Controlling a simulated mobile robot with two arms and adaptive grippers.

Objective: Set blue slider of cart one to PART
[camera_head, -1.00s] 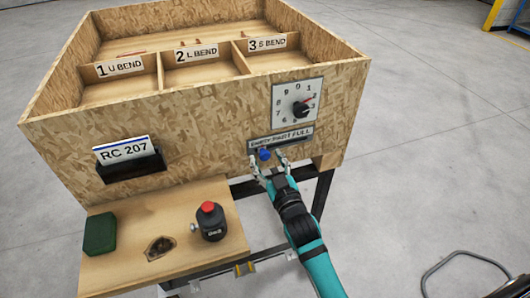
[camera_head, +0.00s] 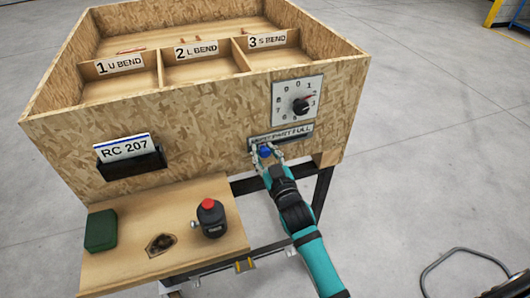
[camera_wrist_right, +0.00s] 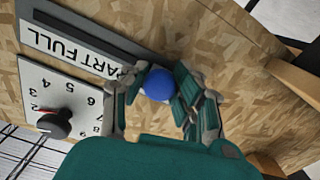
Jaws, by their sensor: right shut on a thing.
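The wooden cart (camera_head: 215,125) carries a slider plate (camera_head: 290,134) labelled EMPTY, PART, FULL on its front face. The blue slider knob (camera_head: 265,152) sits at the lower left of this plate, near the EMPTY end. My right gripper (camera_head: 266,154) is shut on the knob; in the right wrist view the blue ball (camera_wrist_right: 159,84) lies between its two fingers (camera_wrist_right: 155,98). The fingers partly hide the slider slot and the label's EMPTY end in the wrist view. My left gripper is not in view.
A dial (camera_head: 301,105) is above the slider plate. A sign RC 207 (camera_head: 124,148) stands in a black holder at the left. The side shelf holds a green block (camera_head: 100,231) and a dark bottle with a red top (camera_head: 210,220).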

